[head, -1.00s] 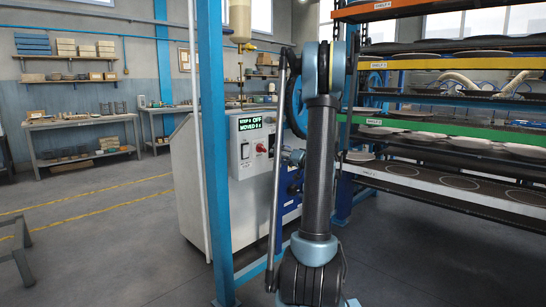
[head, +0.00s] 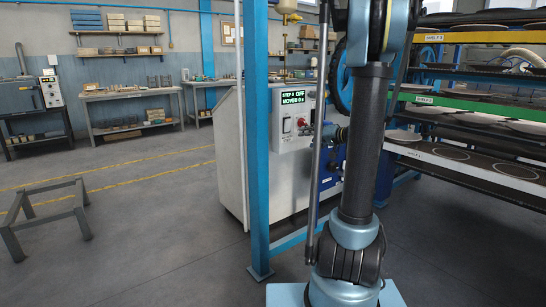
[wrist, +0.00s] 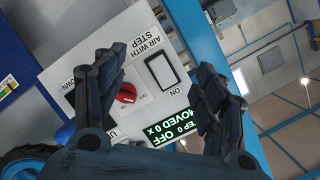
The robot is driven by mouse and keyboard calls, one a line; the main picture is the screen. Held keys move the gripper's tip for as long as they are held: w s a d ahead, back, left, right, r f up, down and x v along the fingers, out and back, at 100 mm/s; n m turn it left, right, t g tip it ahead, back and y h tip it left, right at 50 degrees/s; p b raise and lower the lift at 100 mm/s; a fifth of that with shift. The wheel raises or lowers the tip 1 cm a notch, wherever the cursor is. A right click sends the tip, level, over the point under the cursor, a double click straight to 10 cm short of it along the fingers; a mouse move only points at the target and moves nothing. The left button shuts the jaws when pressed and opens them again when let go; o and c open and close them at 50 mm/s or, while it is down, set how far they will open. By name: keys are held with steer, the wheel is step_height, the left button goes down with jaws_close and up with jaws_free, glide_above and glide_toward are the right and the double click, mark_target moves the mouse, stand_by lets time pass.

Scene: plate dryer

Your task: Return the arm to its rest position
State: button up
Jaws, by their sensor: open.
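My gripper (wrist: 160,85) is open and empty in the wrist view, one dark finger at each side.
A blue post (head: 257,150) stands just left of my arm. A plate rack (head: 470,165) with several shelves fills the right. A low metal frame (head: 45,215) is on the floor at left. Open floor (head: 150,240) lies between frame and post. Workbenches line the back wall.

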steer(key=s+a+f+n+g+h, duration=0.1)
steer(key=s+a+f+g+h, duration=0.2)
steer(key=s, duration=0.8)
steer(key=s+a+f+g+h, duration=0.1)
steer(key=s+a+f+g, duration=0.25)
steer(key=s, duration=0.75)
steer(key=s+d+f+g+h, duration=0.1)
steer(key=s+d+f+h, duration=0.2)
steer(key=s, duration=0.6)
steer(key=s+d+f+g+h, duration=0.1)
steer(key=s+d+f+h, duration=0.2)
steer(key=s+f, duration=0.4)
steer(key=shift+s+d, duration=0.7)
steer(key=shift+s, duration=0.35)
steer(key=shift+w+f+g, duration=0.2)
steer(key=shift+w+g, duration=0.05)
steer(key=shift+w, duration=0.2)
